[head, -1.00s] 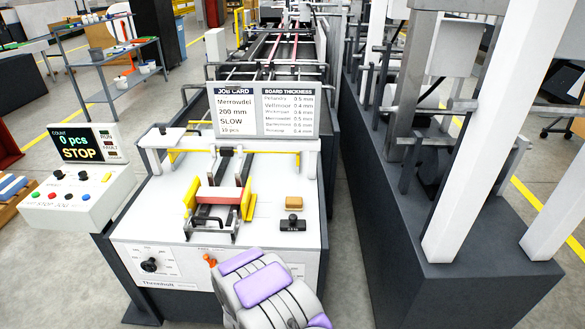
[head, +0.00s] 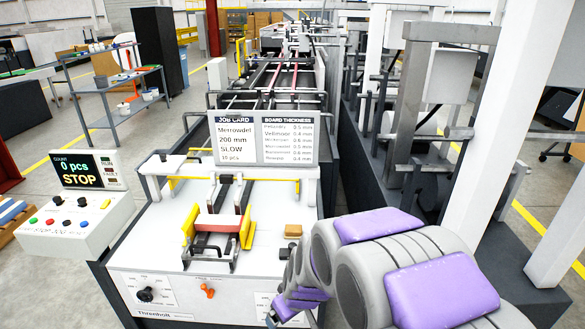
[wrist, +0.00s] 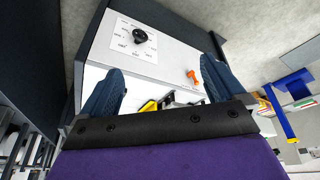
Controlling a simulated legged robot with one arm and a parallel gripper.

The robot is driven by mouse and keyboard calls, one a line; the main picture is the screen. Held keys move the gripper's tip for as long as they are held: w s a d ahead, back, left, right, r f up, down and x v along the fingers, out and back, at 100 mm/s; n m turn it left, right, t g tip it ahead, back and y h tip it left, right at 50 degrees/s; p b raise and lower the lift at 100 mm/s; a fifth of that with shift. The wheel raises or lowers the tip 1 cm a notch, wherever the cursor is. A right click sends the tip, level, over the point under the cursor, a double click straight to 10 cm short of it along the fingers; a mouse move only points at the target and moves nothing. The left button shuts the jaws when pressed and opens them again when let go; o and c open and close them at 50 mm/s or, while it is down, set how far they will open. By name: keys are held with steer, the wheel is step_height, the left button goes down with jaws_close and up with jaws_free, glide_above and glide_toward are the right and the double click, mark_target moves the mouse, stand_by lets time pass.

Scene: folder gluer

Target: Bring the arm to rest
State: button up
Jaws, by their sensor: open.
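My arm, grey with purple pads, covers the lower right of the head view, in front of the machine's right front corner. My gripper (wrist: 163,96) shows in the wrist view with its two dark blue fingers wide apart and nothing between them. Beyond the fingers, the wrist view shows the machine's front panel with a black knob (wrist: 139,36) and an orange lever (wrist: 192,77). The fingertips appear apart from the panel. In the head view the fingers are not clearly visible behind the arm links.
The white feeder table (head: 160,247) carries yellow guides (head: 247,227), a red-and-white block (head: 219,221) and a tan block (head: 293,230). A control box (head: 72,217) reading STOP stands at left. White posts (head: 495,130) rise at right.

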steer(key=s+d+r+m+g, duration=0.1)
steer(key=s+d+r, duration=0.3)
steer(key=s, duration=0.5)
steer(key=s+d+r+m+g+h, duration=0.1)
steer(key=s+d+r+m+g, duration=0.1)
steer(key=s+d, duration=0.4)
steer(key=s+d+r+m+g+h, duration=0.1)
steer(key=s+d+r+m, duration=0.3)
steer(key=s, duration=1)
steer(key=shift+d+r+m+g, duration=0.3)
steer(key=shift+d+r+g, duration=0.2)
steer(key=shift+r, duration=0.3)
